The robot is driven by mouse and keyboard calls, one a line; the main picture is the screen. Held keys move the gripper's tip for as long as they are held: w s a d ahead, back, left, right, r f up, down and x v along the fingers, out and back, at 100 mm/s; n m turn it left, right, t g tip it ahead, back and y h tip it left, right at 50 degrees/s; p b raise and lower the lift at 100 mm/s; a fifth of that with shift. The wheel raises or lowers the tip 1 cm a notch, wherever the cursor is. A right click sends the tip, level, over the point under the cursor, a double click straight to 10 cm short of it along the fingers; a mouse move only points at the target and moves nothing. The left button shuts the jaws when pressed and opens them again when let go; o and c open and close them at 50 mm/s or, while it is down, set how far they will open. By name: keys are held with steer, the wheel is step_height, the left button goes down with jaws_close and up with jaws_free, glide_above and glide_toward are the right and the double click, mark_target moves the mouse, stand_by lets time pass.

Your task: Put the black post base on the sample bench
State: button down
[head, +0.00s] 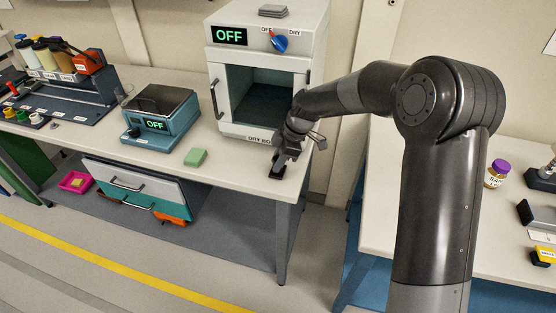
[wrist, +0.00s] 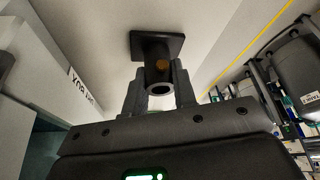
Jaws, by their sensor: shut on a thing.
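The black post base (head: 276,173) has a square foot and a short round post. It is at the front right corner of the left bench (head: 235,172), just in front of the dry box. In the wrist view its square foot (wrist: 157,47) points away from me. My gripper (head: 284,156) is shut on the post, with one finger on each side. I cannot tell whether the foot touches the bench top. No label shows which bench is the sample bench; the right bench (head: 385,215) holds a jar with a purple lid (head: 497,174).
The white dry box (head: 222,110) stands open beside my gripper. A green block (head: 195,157) and a teal scale (head: 160,120) reading OFF are to its left. A gap separates the two benches. Several small items stand at the right bench's far right; its left part looks clear.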

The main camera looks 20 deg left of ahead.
steer(key=shift+f, duration=0.1)
steer(key=c, duration=1.2)
jaws_free()
steer(key=shift+o, duration=0.2)
steer(key=v, duration=1.2)
